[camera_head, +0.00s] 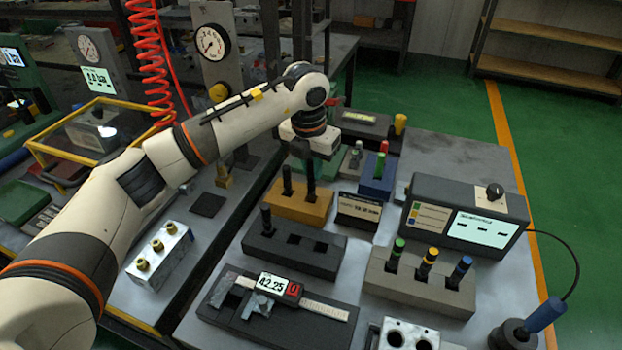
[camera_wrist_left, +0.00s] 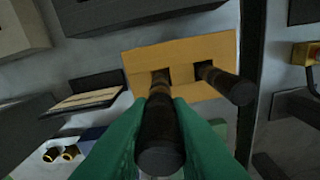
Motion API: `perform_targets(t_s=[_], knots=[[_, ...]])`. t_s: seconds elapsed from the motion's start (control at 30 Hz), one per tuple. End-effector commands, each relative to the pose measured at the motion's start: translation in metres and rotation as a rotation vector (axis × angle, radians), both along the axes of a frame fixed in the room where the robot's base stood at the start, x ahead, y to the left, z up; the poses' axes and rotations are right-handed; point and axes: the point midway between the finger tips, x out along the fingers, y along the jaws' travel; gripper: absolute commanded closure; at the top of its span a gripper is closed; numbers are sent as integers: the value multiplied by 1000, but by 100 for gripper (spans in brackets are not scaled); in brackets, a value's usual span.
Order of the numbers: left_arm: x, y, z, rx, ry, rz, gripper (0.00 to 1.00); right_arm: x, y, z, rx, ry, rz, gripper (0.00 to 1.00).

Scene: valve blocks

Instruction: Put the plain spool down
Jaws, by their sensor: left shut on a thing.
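My left gripper (camera_head: 309,162) is shut on a plain dark spool (camera_head: 310,186), held upright over the orange block (camera_head: 290,211). In the left wrist view, the green fingers (camera_wrist_left: 160,118) close on both sides of this spool (camera_wrist_left: 160,142). Its far end meets a square slot in the orange block (camera_wrist_left: 190,62); I cannot tell how deep it sits. A second dark spool (camera_head: 287,180) stands in the block's other slot, and it also shows in the left wrist view (camera_wrist_left: 226,84). My right gripper is not in view.
A black block (camera_head: 318,262) in front has one dark spool (camera_head: 266,219) and empty slots. A grey block (camera_head: 405,288) holds green, yellow and blue-topped spools.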

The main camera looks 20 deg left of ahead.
Motion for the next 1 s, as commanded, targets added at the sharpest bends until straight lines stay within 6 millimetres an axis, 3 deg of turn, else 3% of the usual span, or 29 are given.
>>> perform_targets(t_s=[0.3, 0.67, 0.7, 0.8, 1.0], knots=[[0, 0, -36, 0, 1, 1, 100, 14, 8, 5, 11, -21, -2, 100], [0, 0, -42, 0, -2, 0, 100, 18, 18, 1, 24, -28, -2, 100], [0, 0, -41, 0, -1, 0, 76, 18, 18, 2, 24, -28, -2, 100], [0, 0, -41, 0, -1, 0, 61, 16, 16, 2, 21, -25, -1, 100], [0, 0, -40, 0, -1, 0, 61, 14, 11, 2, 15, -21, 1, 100]])
